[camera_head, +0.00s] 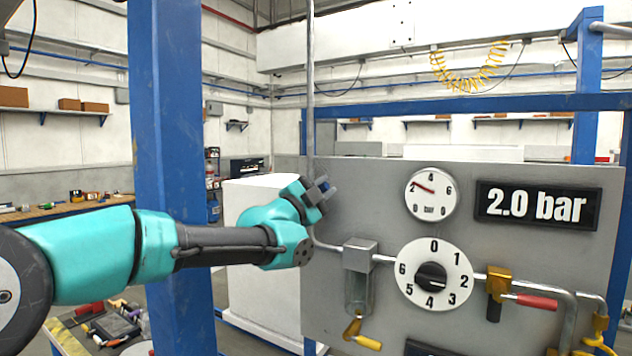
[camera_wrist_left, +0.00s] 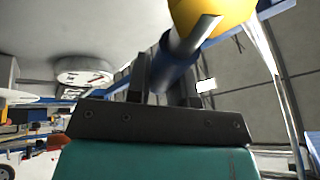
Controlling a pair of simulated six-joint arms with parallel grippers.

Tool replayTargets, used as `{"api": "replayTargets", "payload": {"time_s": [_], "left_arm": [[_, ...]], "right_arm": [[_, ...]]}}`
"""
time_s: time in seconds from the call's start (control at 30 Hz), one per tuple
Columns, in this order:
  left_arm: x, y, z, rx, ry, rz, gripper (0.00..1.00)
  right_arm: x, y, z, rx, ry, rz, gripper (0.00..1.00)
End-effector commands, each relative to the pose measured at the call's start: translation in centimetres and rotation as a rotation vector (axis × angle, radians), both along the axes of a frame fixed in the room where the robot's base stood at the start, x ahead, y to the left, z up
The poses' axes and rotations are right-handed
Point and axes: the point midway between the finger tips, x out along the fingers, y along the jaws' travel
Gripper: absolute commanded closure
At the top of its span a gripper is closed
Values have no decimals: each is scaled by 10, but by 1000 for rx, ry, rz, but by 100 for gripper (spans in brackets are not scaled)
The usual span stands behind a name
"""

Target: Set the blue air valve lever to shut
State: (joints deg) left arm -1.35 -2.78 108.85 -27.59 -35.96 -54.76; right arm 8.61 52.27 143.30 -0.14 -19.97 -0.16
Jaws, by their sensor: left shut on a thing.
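My left gripper (camera_head: 321,190) is up by the vertical pipe at the left edge of the grey panel. It is shut on the blue air valve lever (camera_head: 324,186), of which only a small blue bit shows between the fingers. In the left wrist view the blue grip of the lever (camera_wrist_left: 176,72) lies between the two dark fingers of my left gripper (camera_wrist_left: 164,76). Its bare metal shank runs up to a yellow rounded valve body (camera_wrist_left: 212,10). In the head view the valve body is hidden behind the gripper, and I cannot tell the lever's exact angle. My right gripper is not in view.
The grey panel (camera_head: 350,220) carries a pressure gauge (camera_head: 431,194), a display (camera_head: 538,206) reading 2.0 bar, a numbered dial (camera_head: 434,274), a red-handled valve lever (camera_head: 536,302) and a yellow-handled lever (camera_head: 366,341). A blue post (camera_head: 172,200) stands behind my left arm.

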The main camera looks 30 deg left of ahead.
Motion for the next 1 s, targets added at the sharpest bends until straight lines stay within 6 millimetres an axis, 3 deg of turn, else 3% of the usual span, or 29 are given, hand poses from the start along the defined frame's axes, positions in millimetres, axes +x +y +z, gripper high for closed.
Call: {"api": "replayTargets", "payload": {"time_s": [0.5,1.0], "left_arm": [[0,-12,-35,446,23,1,100],[0,-13,-47,592,29,0,100]], "right_arm": [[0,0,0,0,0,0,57],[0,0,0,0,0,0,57]]}}
